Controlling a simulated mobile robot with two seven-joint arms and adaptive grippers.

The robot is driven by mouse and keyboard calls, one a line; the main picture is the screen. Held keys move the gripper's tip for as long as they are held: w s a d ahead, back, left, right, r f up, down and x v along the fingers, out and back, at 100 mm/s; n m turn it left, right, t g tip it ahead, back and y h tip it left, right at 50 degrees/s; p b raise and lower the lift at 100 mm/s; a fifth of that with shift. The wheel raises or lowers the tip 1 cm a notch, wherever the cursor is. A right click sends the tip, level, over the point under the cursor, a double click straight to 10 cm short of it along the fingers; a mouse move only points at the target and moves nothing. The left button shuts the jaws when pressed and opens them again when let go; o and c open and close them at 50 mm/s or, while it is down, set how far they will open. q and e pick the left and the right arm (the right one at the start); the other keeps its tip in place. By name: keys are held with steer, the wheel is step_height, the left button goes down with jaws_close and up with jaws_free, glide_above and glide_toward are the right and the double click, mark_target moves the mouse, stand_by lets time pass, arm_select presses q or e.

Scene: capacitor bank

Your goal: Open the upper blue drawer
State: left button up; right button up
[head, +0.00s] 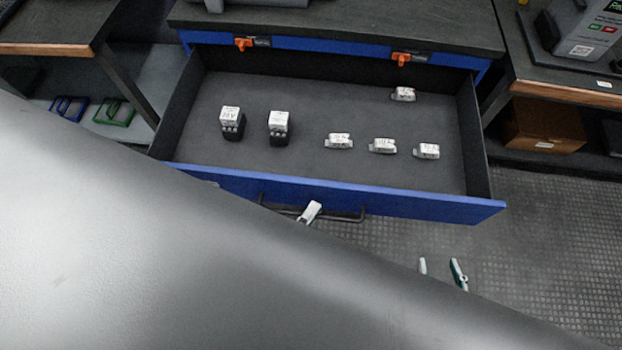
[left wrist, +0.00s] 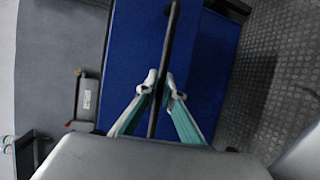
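The blue drawer (head: 400,203) is pulled well out from under the dark worktop, showing its grey inside. A dark bar handle (head: 345,217) runs along its front. My left gripper (head: 310,212) is at the handle's left part. In the left wrist view, the white fingertips of my left gripper (left wrist: 161,84) are closed on either side of the handle bar (left wrist: 168,45), in front of the blue drawer front (left wrist: 130,50). My right gripper (head: 440,268) is to the right, in front of the drawer, with its fingertips apart and nothing between them. My own body hides the lower left of the head view.
The drawer holds two black-and-white blocks (head: 232,122) and several small white parts (head: 383,146). Orange clips (head: 402,58) sit on the blue edge under the worktop (head: 340,22). A cardboard box (head: 543,125) is on the right shelf. Textured floor (head: 540,225) is clear at right.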

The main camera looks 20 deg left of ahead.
arm_select(q)
steer(key=o, duration=0.4)
steer(key=v, duration=0.7)
steer(key=shift+s, duration=0.3)
